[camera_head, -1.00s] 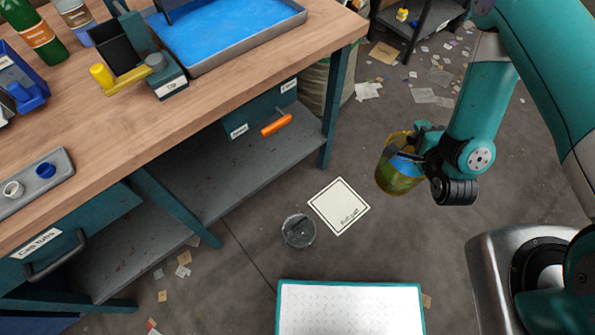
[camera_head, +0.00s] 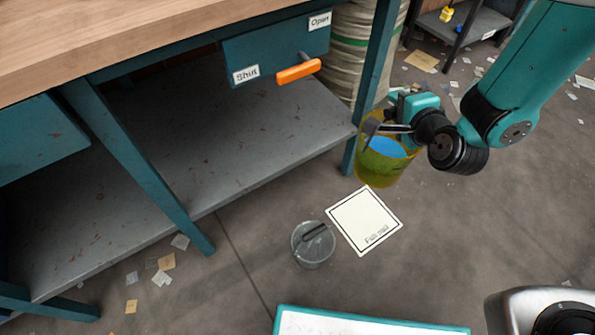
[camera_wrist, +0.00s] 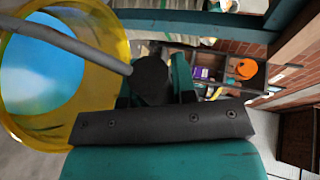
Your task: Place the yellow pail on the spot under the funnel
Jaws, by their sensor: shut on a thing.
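The translucent yellow pail (camera_head: 372,172), with blue showing inside, is in the air in the head view. It appears just above the far edge of a white square floor pad (camera_head: 347,212) with a black border and a label. My gripper (camera_head: 399,128) is at the pail's upper side and shut on it. In the wrist view the yellow pail (camera_wrist: 112,45) fills the left, and its grey handle (camera_wrist: 75,42) runs to my gripper (camera_wrist: 152,80). The exact grip is partly hidden. I cannot make out a funnel; a teal housing (camera_head: 262,52) with an orange lever shows under the bench.
A clear round container (camera_head: 313,245) stands on the floor beside the pad. The bench leg (camera_head: 375,75) is close behind the pail. A lower shelf (camera_head: 235,150) lies to the left. A teal-edged white surface (camera_head: 360,327) is at the bottom. Paper scraps litter the floor.

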